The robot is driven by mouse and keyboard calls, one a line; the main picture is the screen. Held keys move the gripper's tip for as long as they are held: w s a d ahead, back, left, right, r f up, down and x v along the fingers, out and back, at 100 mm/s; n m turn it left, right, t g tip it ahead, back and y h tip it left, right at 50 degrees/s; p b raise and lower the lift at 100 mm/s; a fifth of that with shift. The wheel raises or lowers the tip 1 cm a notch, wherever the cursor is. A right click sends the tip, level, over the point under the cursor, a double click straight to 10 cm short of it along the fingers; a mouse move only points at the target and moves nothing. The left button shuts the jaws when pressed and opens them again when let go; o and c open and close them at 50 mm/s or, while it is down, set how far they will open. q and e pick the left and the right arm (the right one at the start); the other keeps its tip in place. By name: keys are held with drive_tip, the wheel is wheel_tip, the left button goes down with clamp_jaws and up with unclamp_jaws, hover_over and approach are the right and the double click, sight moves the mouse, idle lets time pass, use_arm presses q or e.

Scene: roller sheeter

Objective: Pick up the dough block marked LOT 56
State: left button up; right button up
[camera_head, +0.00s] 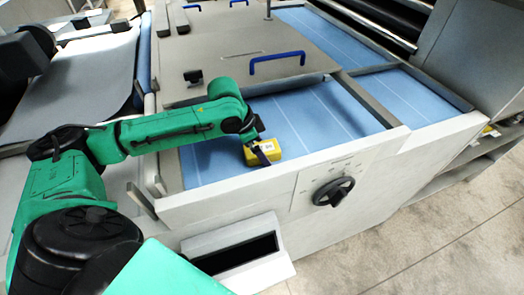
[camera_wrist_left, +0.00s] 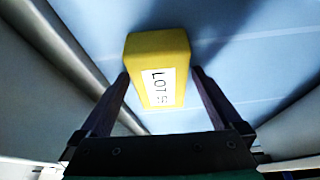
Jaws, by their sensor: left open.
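The yellow dough block (camera_head: 268,150) sits on the blue belt of the roller sheeter, close to its front edge. In the left wrist view the dough block (camera_wrist_left: 158,55) carries a white label that reads "LOT 5" and a part I cannot make out. My left gripper (camera_head: 257,150) is at the block. In the left wrist view the left gripper (camera_wrist_left: 160,78) is open, with one dark finger on each side of the block's near part. I cannot tell whether either finger touches it. My right gripper is not in view.
The blue belt (camera_head: 310,112) is clear to the right of the block. A grey cover (camera_head: 230,45) with blue handles lies behind it. The front panel has a black handwheel (camera_head: 334,191) and a dark slot (camera_head: 235,252). Side rails border the belt.

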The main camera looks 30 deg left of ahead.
use_arm(q)
clamp_jaws()
